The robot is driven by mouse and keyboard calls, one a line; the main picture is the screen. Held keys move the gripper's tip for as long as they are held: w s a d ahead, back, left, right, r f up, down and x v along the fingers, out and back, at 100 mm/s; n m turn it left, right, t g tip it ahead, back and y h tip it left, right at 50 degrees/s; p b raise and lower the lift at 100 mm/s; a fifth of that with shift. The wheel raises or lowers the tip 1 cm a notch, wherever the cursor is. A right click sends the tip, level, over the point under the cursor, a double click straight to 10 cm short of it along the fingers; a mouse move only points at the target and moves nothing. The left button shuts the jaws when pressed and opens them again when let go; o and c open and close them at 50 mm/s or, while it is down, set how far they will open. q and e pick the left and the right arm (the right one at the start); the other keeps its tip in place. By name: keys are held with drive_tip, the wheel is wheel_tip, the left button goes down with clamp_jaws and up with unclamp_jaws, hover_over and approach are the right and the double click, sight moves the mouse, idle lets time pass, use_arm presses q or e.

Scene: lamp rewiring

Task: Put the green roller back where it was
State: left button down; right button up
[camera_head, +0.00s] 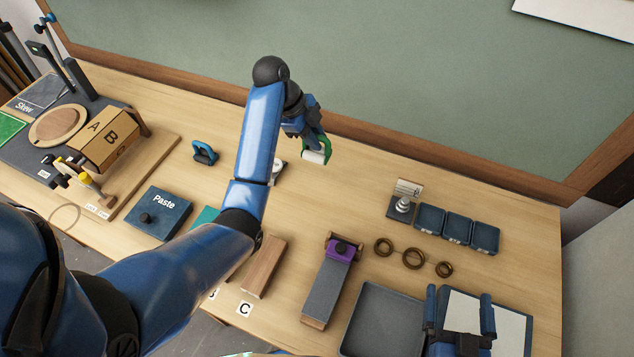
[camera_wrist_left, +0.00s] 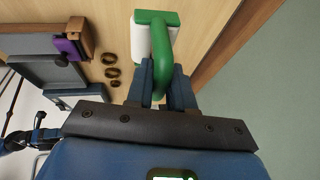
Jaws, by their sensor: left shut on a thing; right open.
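The green roller (camera_head: 327,147) has a green handle and a white roll. My left gripper (camera_head: 311,132) is shut on its handle, over the far part of the table near the back edge. In the left wrist view the roller (camera_wrist_left: 158,22) stands out beyond the fingertips of the left gripper (camera_wrist_left: 161,82), with the white roll at its far end. How high it is above the table is hard to tell. My right gripper (camera_head: 460,305) is open and empty at the bottom right, over a white-topped board (camera_head: 510,322).
A grey tray (camera_head: 378,318), a purple-clamped block (camera_head: 342,250), brass rings (camera_head: 413,258) and dark blue boxes (camera_head: 457,229) occupy the right. A Paste box (camera_head: 157,212) and blue-handled tool (camera_head: 204,152) stand left. My left arm hides part of the table's middle.

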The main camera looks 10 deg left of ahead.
use_arm(q)
drive_tip(key=f, duration=0.1)
drive_tip(key=f+b, duration=0.1)
drive_tip(key=shift+w+d+f, duration=0.15)
drive_tip(key=shift+d+f, duration=0.05)
drive_tip(key=shift+f, duration=0.1)
wheel_tip(320, 180, down, 3)
drive_tip(key=shift+d, duration=0.15)
wheel_tip(320, 180, down, 11)
drive_tip(key=p, duration=0.2)
drive_tip(key=shift+r+p, duration=0.2)
drive_tip(key=shift+p, duration=0.1)
drive_tip(key=shift+f, duration=0.1)
use_arm(e)
drive_tip(key=shift+w+d+r, duration=0.1)
drive_tip(key=shift+d, duration=0.05)
